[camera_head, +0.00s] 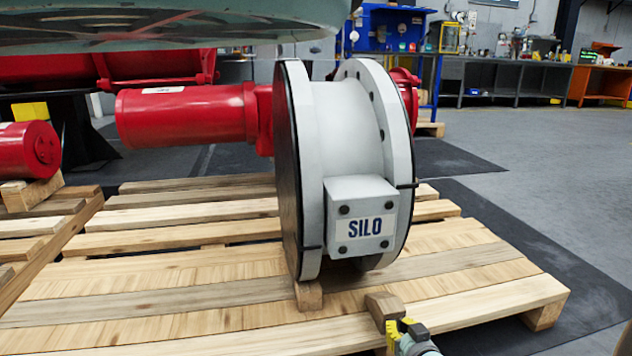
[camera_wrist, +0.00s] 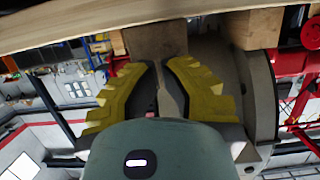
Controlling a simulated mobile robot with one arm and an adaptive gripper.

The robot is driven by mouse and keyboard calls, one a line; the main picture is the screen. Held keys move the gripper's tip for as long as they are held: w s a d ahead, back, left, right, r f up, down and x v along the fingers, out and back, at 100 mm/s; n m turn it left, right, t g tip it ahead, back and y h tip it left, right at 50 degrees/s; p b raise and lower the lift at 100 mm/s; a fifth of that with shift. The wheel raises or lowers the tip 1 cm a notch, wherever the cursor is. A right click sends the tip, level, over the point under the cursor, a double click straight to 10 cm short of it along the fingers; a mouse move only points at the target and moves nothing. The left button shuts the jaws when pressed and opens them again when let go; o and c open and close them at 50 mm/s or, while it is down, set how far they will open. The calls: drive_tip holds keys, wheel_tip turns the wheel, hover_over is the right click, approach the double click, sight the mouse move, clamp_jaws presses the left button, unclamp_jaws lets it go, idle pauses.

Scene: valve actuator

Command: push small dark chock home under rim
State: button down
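The small dark chock (camera_head: 383,308) stands on the pallet's near boards, in front of the grey valve (camera_head: 335,115) marked SILO. In the head view it looks apart from the rim above it. In the wrist view the dark chock (camera_wrist: 155,38) is straight ahead of the fingertips. My gripper (camera_head: 398,327) is low at the pallet's front edge, on the near side of the chock. Its yellow fingers (camera_wrist: 159,62) are drawn together with only a narrow gap and nothing between them. I cannot tell whether the tips touch the chock.
A lighter wooden chock (camera_head: 308,294) sits under the left flange; it shows in the wrist view (camera_wrist: 252,27) beside the dark one. The wooden pallet (camera_head: 150,312) carries the valve and its red actuator (camera_head: 185,115). Dark floor mat lies right of the pallet.

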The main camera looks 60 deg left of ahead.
sight(395, 318)
drive_tip(key=shift+w+a+b, duration=0.2)
drive_tip(key=shift+a+b, duration=0.15)
drive_tip(key=shift+a, duration=0.1)
idle(0.6)
drive_tip(key=shift+a, duration=0.15)
drive_tip(key=shift+w+a, duration=0.35)
drive_tip(key=shift+a, duration=0.3)
drive_tip(key=shift+a, duration=0.2)
